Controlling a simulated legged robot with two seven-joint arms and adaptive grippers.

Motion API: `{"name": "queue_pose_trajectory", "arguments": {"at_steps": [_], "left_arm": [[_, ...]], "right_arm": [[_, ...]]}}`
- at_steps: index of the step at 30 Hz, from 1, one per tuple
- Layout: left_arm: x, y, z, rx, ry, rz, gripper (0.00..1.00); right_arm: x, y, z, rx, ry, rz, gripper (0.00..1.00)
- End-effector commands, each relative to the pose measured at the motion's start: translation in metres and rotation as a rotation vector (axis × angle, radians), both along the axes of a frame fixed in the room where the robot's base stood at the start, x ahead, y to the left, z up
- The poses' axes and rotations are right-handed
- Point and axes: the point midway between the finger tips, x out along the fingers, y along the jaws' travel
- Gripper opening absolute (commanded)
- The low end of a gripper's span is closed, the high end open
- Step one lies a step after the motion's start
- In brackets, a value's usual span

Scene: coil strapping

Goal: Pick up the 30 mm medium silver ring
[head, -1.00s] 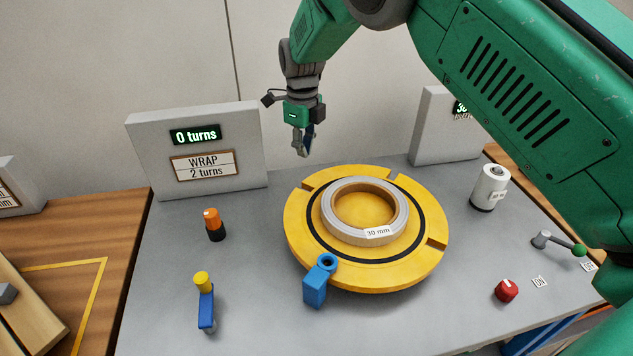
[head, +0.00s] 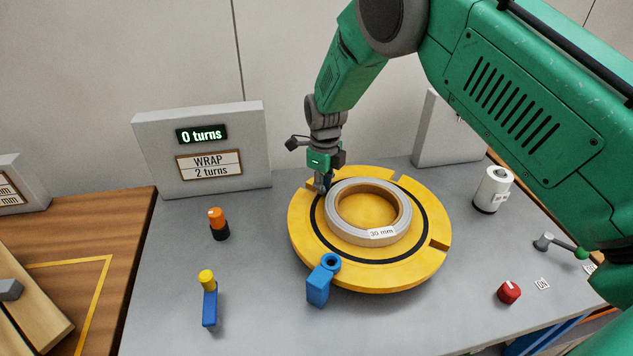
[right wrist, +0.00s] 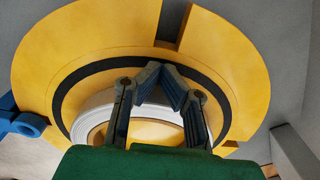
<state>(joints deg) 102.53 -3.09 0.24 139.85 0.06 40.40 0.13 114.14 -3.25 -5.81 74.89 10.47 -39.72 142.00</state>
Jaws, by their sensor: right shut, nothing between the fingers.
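The silver ring (head: 343,223) lies flat on the yellow round turntable (head: 310,247); a "30 mm" label shows on its front side. In the right wrist view the ring (right wrist: 93,113) is partly hidden by my fingers and the green gripper body. My right gripper (head: 322,188) is low at the back-left edge of the ring, over the turntable. In the right wrist view its fingertips (right wrist: 161,75) come together with nothing between them. I cannot tell whether they touch the ring. My left gripper is not in view.
A blue clamp (head: 319,283) stands at the turntable's front edge. An orange-black piece (head: 218,223) and a blue-yellow handle (head: 209,300) stand to the left. A white cylinder (head: 493,188), a lever (head: 562,246) and a red knob (head: 509,292) are to the right. The counter panel (head: 200,150) reads 0 turns.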

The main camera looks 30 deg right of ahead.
Motion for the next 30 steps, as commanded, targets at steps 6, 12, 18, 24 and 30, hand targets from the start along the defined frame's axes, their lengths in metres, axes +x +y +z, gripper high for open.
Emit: {"name": "queue_pose_trajectory", "arguments": {"at_steps": [6,12,18,24,30], "left_arm": [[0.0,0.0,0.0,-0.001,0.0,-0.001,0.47],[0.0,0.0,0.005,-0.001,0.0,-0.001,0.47],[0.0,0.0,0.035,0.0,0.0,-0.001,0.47],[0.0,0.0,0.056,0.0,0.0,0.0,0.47],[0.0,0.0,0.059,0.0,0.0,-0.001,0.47]], "right_arm": [[-0.001,-0.003,-0.001,0.002,-0.001,-0.001,0.0],[-0.006,-0.004,0.002,-0.001,0.001,-0.001,0.0],[-0.047,-0.025,0.008,-0.002,0.007,-0.004,0.0],[-0.087,-0.051,0.005,0.002,0.003,-0.005,0.0],[-0.1,-0.061,0.0,0.001,0.003,-0.002,0.0]]}}
